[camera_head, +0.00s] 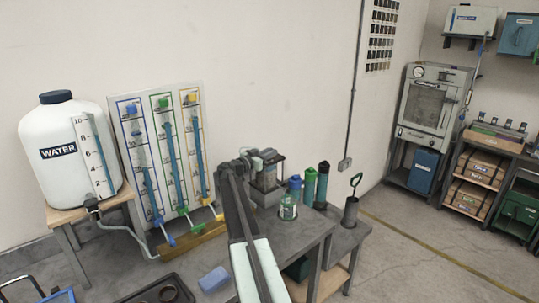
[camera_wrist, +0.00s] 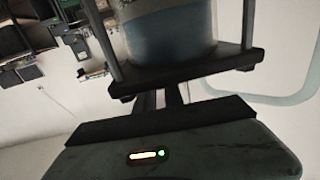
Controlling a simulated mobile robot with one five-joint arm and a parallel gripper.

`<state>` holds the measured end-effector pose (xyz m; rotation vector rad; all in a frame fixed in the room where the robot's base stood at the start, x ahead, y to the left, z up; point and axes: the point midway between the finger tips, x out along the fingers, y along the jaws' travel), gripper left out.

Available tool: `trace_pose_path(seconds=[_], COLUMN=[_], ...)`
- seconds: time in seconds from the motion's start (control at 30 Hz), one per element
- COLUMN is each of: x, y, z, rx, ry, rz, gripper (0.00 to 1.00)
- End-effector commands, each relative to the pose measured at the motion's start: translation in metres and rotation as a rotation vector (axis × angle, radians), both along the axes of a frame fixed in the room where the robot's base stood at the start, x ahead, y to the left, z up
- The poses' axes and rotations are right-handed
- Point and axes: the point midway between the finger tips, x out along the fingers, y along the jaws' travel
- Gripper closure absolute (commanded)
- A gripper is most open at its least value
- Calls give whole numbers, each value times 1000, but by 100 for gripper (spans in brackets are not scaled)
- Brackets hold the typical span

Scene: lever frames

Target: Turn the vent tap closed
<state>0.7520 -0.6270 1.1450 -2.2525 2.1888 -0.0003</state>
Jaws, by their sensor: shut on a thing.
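My gripper (camera_head: 248,157) is at the top of a small bench unit with a clear chamber (camera_head: 267,178), beyond the end of my raised arm. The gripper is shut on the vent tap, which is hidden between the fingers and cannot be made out. In the wrist view my gripper's two dark fingers (camera_wrist: 160,99) reach towards the dark plate (camera_wrist: 190,72) of the unit. Its clear chamber, with bluish contents, also shows there (camera_wrist: 170,35). Which way the tap's handle points cannot be seen.
Several bottles, among them a green one (camera_head: 309,185), stand right of the unit on the bench (camera_head: 300,236). A board with blue, green and yellow tubes (camera_head: 150,107) and a white water tank (camera_head: 54,165) stand left. A blue sponge-like block (camera_head: 213,280) lies in front.

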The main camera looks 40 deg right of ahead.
Motion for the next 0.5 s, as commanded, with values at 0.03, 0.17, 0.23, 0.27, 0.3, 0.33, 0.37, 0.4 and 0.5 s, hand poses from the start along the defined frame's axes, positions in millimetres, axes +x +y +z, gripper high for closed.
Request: trace_pose_path(seconds=[0.03,0.17,0.23,0.27,0.3,0.33,0.37,0.4,0.5], x=[5,5,5,4,4,4,4,4,4], y=[-1,-1,-1,-1,-1,-1,-1,-1,-1], z=[1,1,1,1,1,1,1,1,1], rx=[-3,-3,-3,-3,-3,-3,-3,-3,-4], ry=[1,1,1,1,1,1,1,1,1], rz=[-18,-66,-83,-90,-97,-100,-103,-107,-112], gripper=[100,100,100,100,100,100,100,100,100])
